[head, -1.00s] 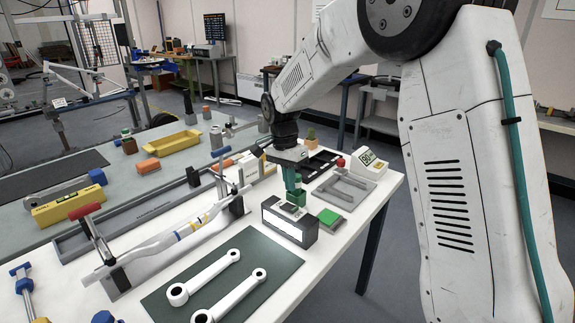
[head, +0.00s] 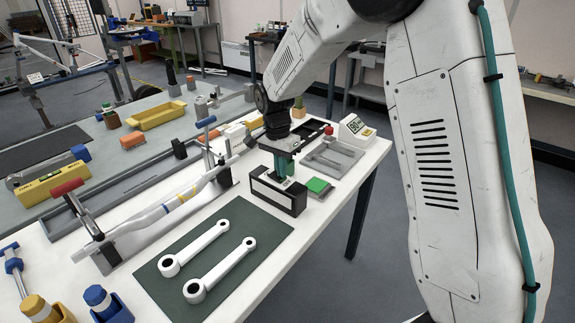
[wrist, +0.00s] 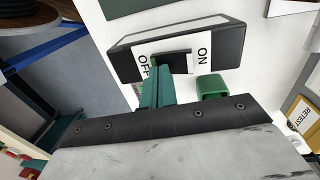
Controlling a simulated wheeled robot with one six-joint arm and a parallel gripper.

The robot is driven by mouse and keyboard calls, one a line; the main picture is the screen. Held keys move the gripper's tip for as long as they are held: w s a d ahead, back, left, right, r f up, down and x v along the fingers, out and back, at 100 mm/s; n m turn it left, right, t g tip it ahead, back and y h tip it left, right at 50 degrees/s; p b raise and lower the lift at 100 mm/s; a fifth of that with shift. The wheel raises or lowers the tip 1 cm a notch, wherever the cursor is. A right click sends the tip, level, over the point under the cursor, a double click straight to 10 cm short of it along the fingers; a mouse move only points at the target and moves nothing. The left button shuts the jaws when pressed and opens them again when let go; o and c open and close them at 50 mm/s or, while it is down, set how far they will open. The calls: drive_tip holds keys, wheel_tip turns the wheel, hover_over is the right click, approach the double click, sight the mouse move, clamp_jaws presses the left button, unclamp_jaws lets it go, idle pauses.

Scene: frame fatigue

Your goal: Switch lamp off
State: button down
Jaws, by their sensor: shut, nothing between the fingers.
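The lamp is a black box with a pale front panel (head: 272,199), near the right edge of the white table. It also shows in the wrist view (wrist: 222,46), with a dark rocker switch (wrist: 176,58) on a white plate marked OFF at left and ON at right. My gripper (head: 284,178) is shut and empty, pointing down at the lamp's top. In the wrist view, its green fingertips (wrist: 156,70) overlap the OFF end of the plate beside the rocker. I cannot tell if they touch it. In the head view my gripper hides the switch.
A green pad (head: 318,186) on a grey base sits just right of the lamp. A grey tray (head: 333,158) and a white display unit (head: 354,130) stand behind it. A dark mat (head: 165,287) with two white rods lies in front. A clamped frame tube (head: 150,222) is at left.

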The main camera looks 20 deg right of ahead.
drive_tip(key=shift+a, duration=0.25)
drive_tip(key=shift+w, duration=0.1)
drive_tip(key=shift+w, duration=0.1)
drive_tip(key=shift+w+a+r, duration=0.15)
drive_tip(key=shift+w+a, duration=0.3)
drive_tip(key=shift+w, duration=0.1)
wheel_tip(320, 180, up, 14)
drive_tip(key=w+a, duration=0.1)
drive_tip(key=shift+w, duration=0.3)
